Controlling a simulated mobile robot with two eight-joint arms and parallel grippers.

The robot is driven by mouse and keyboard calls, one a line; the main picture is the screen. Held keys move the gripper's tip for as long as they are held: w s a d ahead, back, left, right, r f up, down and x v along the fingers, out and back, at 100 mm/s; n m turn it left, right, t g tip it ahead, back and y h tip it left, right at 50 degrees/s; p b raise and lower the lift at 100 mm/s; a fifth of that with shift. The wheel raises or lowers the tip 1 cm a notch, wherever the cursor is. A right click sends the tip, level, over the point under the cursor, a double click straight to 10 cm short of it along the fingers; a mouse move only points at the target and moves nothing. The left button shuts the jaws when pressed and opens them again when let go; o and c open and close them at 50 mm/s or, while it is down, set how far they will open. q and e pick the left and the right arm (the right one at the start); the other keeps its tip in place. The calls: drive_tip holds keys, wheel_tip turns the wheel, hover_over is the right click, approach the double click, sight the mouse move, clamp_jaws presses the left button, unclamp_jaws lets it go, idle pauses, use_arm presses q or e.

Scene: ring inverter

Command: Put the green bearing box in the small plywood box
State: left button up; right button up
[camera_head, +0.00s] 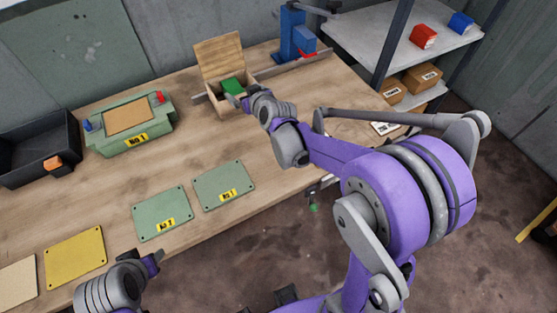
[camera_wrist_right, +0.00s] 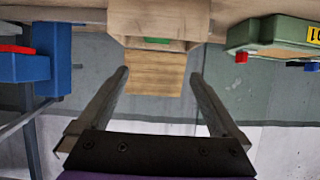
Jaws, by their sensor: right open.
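The small plywood box (camera_head: 222,106) stands at the back of the workbench with its lid raised; it also shows in the right wrist view (camera_wrist_right: 158,19). The green bearing box (camera_head: 232,86) sits inside the plywood box opening, and a strip of it shows in the right wrist view (camera_wrist_right: 157,41). My right gripper (camera_head: 243,98) is at the plywood box's front right in the head view. In the right wrist view its fingers (camera_wrist_right: 160,75) are wide apart with nothing held between them. My left gripper (camera_head: 153,261) is at the bench's front edge, its jaws unclear.
A green machine (camera_head: 133,123) stands left of the plywood box. Green plates (camera_head: 225,184) and a yellow plate (camera_head: 75,257) lie on the workbench (camera_head: 110,186). A blue vise-like tool (camera_head: 291,34) stands right. A black bin (camera_head: 38,152) is far left. A shelf (camera_head: 376,38) holds boxes.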

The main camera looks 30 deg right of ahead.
drive_tip(key=s+a+f+g, duration=0.1)
drive_tip(key=s+g, duration=0.1)
drive_tip(key=s, duration=0.9)
drive_tip(key=s+f+g, duration=0.2)
drive_tip(key=s+g, duration=0.1)
drive_tip(key=s, duration=0.8)
drive_tip(key=s+a+f+g, duration=0.1)
drive_tip(key=s+f+g, duration=0.1)
drive_tip(key=s, duration=0.9)
drive_tip(key=shift+s+a+g+h, duration=0.15)
drive_tip(key=shift+a+g+h, duration=0.15)
drive_tip(key=shift+a, duration=0.05)
